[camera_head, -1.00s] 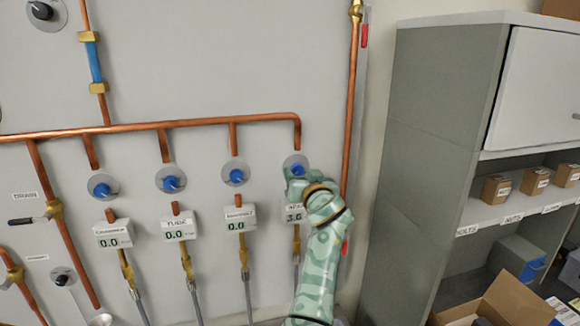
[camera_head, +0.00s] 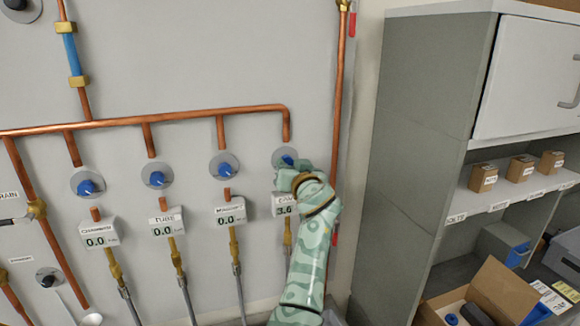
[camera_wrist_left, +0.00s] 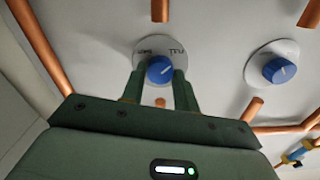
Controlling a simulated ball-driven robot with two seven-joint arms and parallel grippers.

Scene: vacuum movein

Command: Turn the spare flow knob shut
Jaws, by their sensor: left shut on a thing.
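The spare flow knob (camera_head: 288,160) is the rightmost blue knob under the copper manifold, on a round grey plate. My left gripper (camera_head: 298,174) is at it and partly covers it. In the left wrist view the blue knob (camera_wrist_left: 160,69) sits between the two green fingers of my left gripper (camera_wrist_left: 158,76), which are shut on it. A white mark shows on the knob's face, and the plate behind has small lettering on both sides. The readout box (camera_head: 285,206) below it is partly covered by my arm; its digits look like 3 point something. My right gripper is not in view.
Three other blue knobs, the nearest (camera_head: 224,165), sit to the left above readouts showing 0.0. A vertical copper pipe (camera_head: 338,100) runs just right of the spare knob. A grey shelf cabinet (camera_head: 415,140) stands at the right, with an open cardboard box (camera_head: 500,290) below.

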